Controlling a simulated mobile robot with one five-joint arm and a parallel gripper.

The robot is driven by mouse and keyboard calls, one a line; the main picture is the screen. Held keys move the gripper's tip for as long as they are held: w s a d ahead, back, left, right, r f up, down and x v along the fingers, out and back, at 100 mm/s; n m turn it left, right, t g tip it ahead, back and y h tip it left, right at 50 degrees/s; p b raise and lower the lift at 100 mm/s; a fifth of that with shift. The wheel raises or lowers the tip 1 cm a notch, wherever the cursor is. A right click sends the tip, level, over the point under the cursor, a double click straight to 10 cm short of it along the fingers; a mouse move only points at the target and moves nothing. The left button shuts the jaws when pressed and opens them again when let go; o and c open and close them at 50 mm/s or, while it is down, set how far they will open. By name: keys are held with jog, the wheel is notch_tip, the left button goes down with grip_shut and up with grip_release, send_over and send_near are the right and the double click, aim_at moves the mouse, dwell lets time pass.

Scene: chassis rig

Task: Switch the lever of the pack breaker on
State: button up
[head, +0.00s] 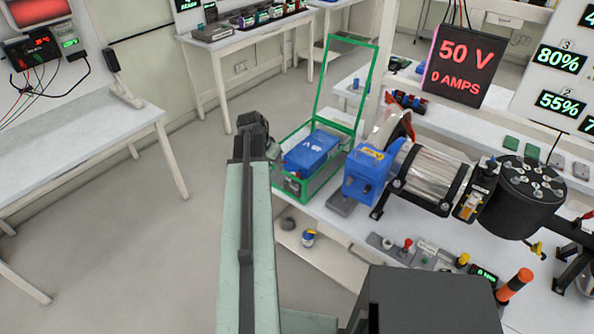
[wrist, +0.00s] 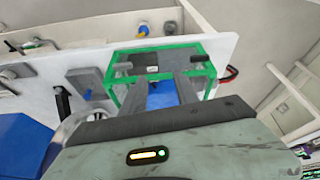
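A blue pack (head: 311,153) sits inside a green open-lidded frame (head: 303,192) at the left end of the rig bench. In the wrist view the green frame (wrist: 203,46) lies ahead of my gripper (wrist: 163,84). Its two grey fingers are apart, with blue of the pack (wrist: 161,97) showing between them and nothing held. A dark grey block (wrist: 128,70) with a small white label lies across the frame just beyond the fingertips. I cannot tell whether it is the pack breaker, and no lever is clear. In the head view my gripper (head: 252,135) is left of the frame, its fingers unclear.
A red display (head: 461,66) reads 50 V and 0 AMPS. A blue unit (head: 367,176), a silver cylinder (head: 425,174) and a black drum (head: 520,200) stand right of the frame. A lower shelf holds a small can (head: 309,238). Floor (head: 130,240) to the left is clear.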

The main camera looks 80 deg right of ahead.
jog(key=m, duration=0.2)
send_near(298, 173)
jog(key=shift+g, duration=0.3)
jog(key=b+x, duration=0.2)
jog(key=x, duration=0.1)
jog(key=b+x, duration=0.2)
jog(key=b, duration=0.1)
jog(key=b+x, duration=0.2)
jog(key=x, duration=0.1)
jog(key=shift+w+f, duration=0.2)
jog(key=shift+f, duration=0.15)
jog(key=shift+r, duration=0.1)
grip_shut()
